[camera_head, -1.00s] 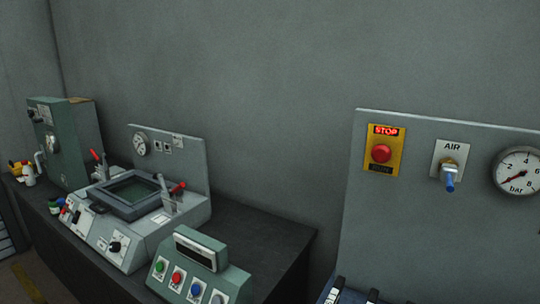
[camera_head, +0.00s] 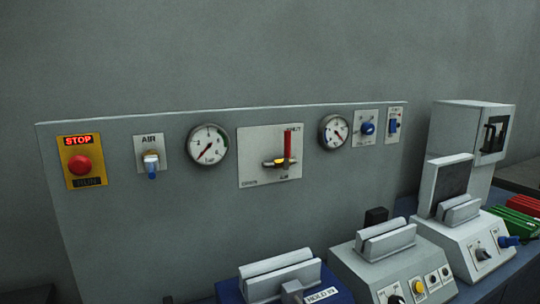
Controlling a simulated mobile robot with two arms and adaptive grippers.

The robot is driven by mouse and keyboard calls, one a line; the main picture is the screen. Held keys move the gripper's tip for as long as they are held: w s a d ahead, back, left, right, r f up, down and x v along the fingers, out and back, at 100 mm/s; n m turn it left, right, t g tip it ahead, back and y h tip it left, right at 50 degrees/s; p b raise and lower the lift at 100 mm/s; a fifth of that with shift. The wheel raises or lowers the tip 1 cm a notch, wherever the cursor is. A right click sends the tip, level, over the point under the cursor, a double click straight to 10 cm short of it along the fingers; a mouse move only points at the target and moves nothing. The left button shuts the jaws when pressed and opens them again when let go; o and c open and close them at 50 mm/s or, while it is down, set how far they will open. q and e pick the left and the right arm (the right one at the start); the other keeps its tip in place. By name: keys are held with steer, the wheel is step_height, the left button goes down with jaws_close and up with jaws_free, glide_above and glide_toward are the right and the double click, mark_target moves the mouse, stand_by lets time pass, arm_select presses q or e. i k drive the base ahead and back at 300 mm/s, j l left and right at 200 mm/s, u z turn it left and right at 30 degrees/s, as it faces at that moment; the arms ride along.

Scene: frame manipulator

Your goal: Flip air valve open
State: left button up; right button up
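The air valve has a red lever (camera_head: 287,145) on a brass-coloured body (camera_head: 279,163), mounted on a white plate (camera_head: 254,150) on the grey back panel. The lever stands upright, its top at a small word that seems to read SHUT. OPEN is marked at the plate's lower left, and a small label below the valve seems to read AIR. A separate AIR fitting with a blue knob (camera_head: 151,168) sits further left, its blue end pointing down. Neither of my grippers is in view.
A red STOP button (camera_head: 79,165) on a yellow plate is at the panel's left. Pressure gauges (camera_head: 208,145) (camera_head: 333,132) flank the valve. Below stand fixtures: a blue one (camera_head: 340,294) marked HOLD IN and grey ones (camera_head: 372,275). The panel's face around the lever is unobstructed.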

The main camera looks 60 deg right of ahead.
mark_target(287, 154)
steer(key=z, duration=1.9)
